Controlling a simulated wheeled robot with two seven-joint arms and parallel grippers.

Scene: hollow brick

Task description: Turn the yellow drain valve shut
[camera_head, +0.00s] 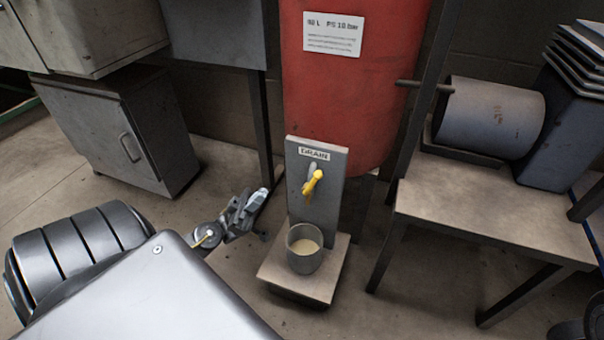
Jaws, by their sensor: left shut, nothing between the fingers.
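The yellow drain valve handle (313,182) sits on a grey upright plate (329,209) under a label reading DRAIN. The handle slants, its upper end to the right. A grey cup (304,261) with pale liquid in it stands on a small platform (274,271) below the valve. My left gripper (262,192) is shut and empty, to the left of the plate and apart from the handle. My right gripper is not clearly visible.
A red tank (345,105) stands behind the plate. At right, a bench (470,205) carries a grey cylinder (492,118) and a dark bin (550,135). A grey cabinet (125,135) stands at left. Open floor lies between the cabinet and the platform.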

